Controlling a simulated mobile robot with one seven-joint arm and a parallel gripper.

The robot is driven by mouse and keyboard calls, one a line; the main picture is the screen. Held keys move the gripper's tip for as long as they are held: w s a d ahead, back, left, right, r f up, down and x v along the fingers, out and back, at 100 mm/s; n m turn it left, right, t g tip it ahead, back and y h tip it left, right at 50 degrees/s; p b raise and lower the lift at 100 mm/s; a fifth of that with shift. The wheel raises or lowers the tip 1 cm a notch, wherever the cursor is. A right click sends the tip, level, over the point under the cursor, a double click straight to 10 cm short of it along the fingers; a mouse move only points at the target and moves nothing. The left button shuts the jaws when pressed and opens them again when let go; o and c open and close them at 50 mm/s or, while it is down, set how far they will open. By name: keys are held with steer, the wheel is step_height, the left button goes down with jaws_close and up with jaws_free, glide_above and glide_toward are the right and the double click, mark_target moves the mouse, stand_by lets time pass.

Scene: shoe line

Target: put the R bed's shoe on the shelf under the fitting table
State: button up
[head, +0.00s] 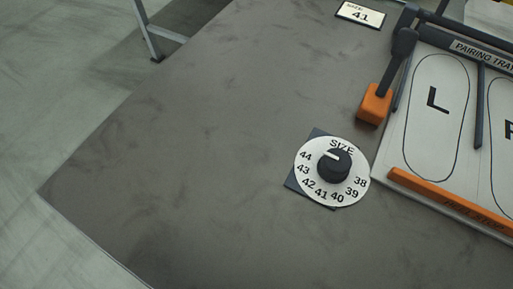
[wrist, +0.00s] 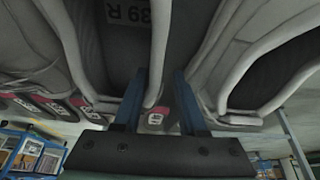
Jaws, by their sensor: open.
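In the wrist view, my gripper (wrist: 160,82) is open, with its two blue fingers pointing up the picture. A shoe with a dark inside (wrist: 112,52), pale rim and an upside-down "39 R" label is close at the fingers. A pale strip of its rim comes down between the fingers; I cannot tell whether they touch it. In the head view, the fitting table (head: 190,140) carries the pairing tray (head: 398,150). Its L bed (head: 436,130) is empty. Only a sliver of the R bed (head: 499,125) shows, with no shoe on that part. The shelf under the table is not visible.
A second pale shoe (wrist: 245,60) is close on the right of the wrist view. Pink-red labels (wrist: 55,108) and a blue rack (wrist: 30,150) lie beyond. On the table are a size dial (head: 333,172), an orange-ended lever (head: 375,103) and a "41" card (head: 360,14). The table's left side is clear.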

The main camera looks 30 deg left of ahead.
steer(key=p+v, duration=0.4)
steer(key=v, duration=0.6)
